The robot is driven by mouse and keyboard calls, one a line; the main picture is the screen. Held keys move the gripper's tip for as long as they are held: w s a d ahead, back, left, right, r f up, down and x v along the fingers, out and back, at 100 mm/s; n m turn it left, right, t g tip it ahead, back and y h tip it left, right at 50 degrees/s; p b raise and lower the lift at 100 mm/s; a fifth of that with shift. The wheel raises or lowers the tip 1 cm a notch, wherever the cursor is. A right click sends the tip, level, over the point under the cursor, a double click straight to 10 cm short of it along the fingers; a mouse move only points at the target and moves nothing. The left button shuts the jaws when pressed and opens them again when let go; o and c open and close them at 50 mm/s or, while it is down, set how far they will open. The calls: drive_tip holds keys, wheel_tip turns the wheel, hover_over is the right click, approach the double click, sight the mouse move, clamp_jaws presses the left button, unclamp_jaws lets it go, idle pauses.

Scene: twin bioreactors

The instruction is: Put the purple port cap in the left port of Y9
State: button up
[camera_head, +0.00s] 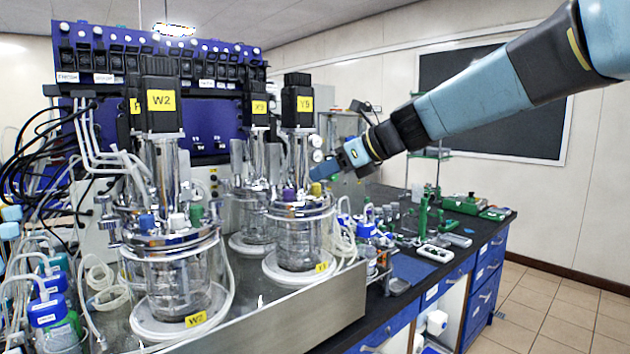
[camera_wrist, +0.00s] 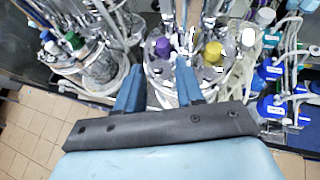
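The purple port cap (camera_head: 289,194) is on the steel lid of the right-hand vessel, whose motor has a yellow label reading Y9 (camera_head: 305,103). A yellow cap (camera_head: 315,188) stands to its right on the same lid. In the wrist view the purple cap (camera_wrist: 161,46) is just beyond the fingertips, with the yellow cap (camera_wrist: 212,52) to the right. My gripper (camera_head: 316,172) is above and right of the purple cap in the head view. In the wrist view my gripper (camera_wrist: 159,66) has its two blue fingers apart and nothing between them. How deep the cap sits is unclear.
The W2 vessel (camera_head: 172,275) stands nearer on the left, with blue, white and green caps. Another vessel (camera_head: 252,215) stands behind. Tubing and blue-capped bottles (camera_wrist: 272,108) crowd around Y9. A dark bench (camera_head: 400,302) with green equipment lies to the right.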

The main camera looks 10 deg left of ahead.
drive_tip(key=shift+v, duration=0.95)
drive_tip(key=s+d+f+n+h, duration=0.3)
drive_tip(key=s+d+f+n, duration=0.2)
drive_tip(key=d, duration=0.5)
drive_tip(key=s+d+f+n+t+h, duration=0.1)
drive_tip(key=s+d+f+n+h, duration=0.3)
drive_tip(key=s+d+n, duration=0.5)
drive_tip(key=s+d+f+n+h, duration=0.4)
drive_tip(key=s+d+f+n, duration=0.2)
drive_tip(key=d, duration=0.5)
drive_tip(key=s+n, duration=0.2)
drive_tip(key=shift+s+f, duration=0.3)
drive_tip(key=shift+s, duration=0.05)
drive_tip(key=shift+s, duration=0.1)
